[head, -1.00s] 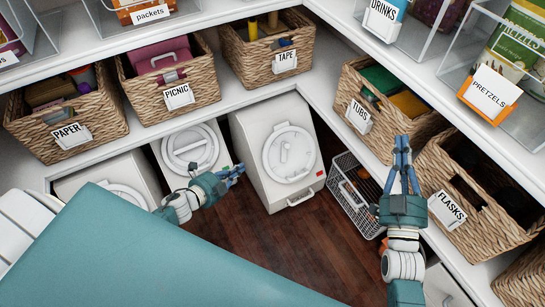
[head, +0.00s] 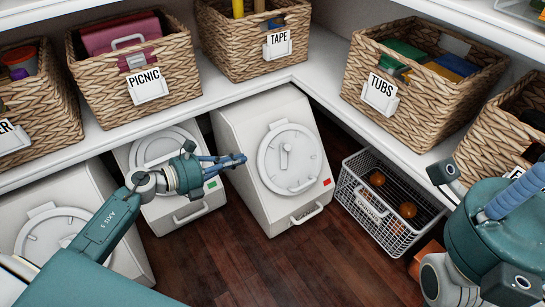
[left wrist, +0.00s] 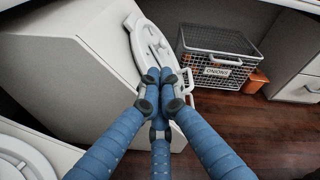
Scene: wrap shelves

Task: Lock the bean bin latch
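Several white bins with round lids stand under the shelf; I cannot read which one holds beans. The corner bin (head: 265,123) has a red tag, and its lid (head: 303,162) carries an upright latch handle (head: 284,157). Its lid also shows in the left wrist view (left wrist: 138,30). A bin with a green tag (head: 190,206) stands left of it. My left gripper (head: 242,159) points right, in front of the corner bin's left side. Its fingers are together and empty in the left wrist view (left wrist: 160,78). My right gripper (head: 520,190) is at the right edge, partly cut off.
A wire basket (head: 382,222) labelled onions sits on the floor right of the corner bin. Wicker baskets, picnic (head: 160,92), tape (head: 232,53) and tubs (head: 400,118), line the shelf above. The dark wood floor (head: 270,265) in front is clear.

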